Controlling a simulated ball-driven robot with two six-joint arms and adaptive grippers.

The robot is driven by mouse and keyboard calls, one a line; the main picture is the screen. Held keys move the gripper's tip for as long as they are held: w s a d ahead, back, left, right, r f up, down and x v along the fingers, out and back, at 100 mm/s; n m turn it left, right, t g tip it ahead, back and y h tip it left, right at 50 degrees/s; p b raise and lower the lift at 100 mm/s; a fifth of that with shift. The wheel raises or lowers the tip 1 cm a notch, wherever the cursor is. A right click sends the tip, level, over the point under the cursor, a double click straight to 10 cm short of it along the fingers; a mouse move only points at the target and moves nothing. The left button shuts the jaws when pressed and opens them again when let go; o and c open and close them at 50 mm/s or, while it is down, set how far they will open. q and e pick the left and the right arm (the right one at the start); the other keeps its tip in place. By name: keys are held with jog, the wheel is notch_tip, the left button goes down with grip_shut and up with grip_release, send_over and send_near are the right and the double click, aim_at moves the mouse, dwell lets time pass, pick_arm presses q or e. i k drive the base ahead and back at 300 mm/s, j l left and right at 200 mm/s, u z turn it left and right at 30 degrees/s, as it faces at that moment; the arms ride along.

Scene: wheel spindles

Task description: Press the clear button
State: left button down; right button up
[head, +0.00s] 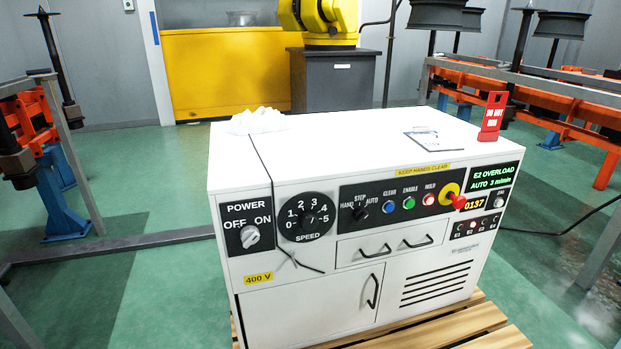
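A white control cabinet (330,290) stands in the middle of the head view. A STEP selector knob (360,213) sits to the left of the clear button. A red emergency stop knob (458,201) on a yellow collar is at the panel's right end. The display (495,178) reads "E2 OVERLOAD, AUTO 3 m/min". Neither of my grippers shows in the head view.
A red "DO NOT RUN" tag (493,117), a sheet or tablet (428,138) and a white crumpled cloth (257,121) are on the cabinet top. A dark cord hangs down the front, left of the panel. The cabinet rests on a wooden pallet (490,325). Orange racks flank it.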

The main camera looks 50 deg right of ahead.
aim_at(389, 208)
jog(key=l+z, duration=0.15)
jog(key=z, duration=1.9)
jog(key=j, duration=0.1)
